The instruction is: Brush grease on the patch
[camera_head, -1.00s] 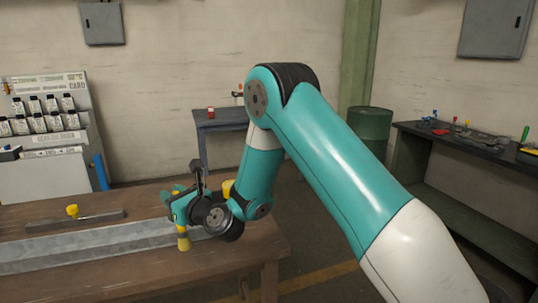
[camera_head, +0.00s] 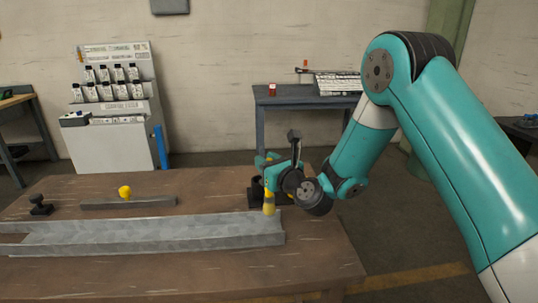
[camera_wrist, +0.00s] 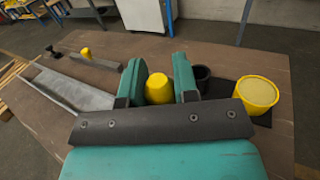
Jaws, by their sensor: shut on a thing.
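My gripper (camera_head: 272,180) is shut on a yellow brush (camera_head: 269,205), which points down near the right end of a grey steel channel (camera_head: 150,236). In the wrist view the yellow brush handle (camera_wrist: 159,88) sits between my two teal fingers (camera_wrist: 157,85). I cannot tell if the bristles touch the channel. A yellow tub (camera_wrist: 257,94) with a pale yellow top, apparently grease, stands on a black mat (camera_wrist: 227,90) right of my gripper. In the head view my gripper hides most of that area. I cannot make out a distinct patch.
A grey bar with a yellow knob (camera_head: 125,192) lies behind the channel, with a small black knob (camera_head: 41,205) to its left. The brown table (camera_head: 190,270) is clear in front. A rack of bottles (camera_head: 112,90) and a dark side table (camera_head: 300,100) stand behind.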

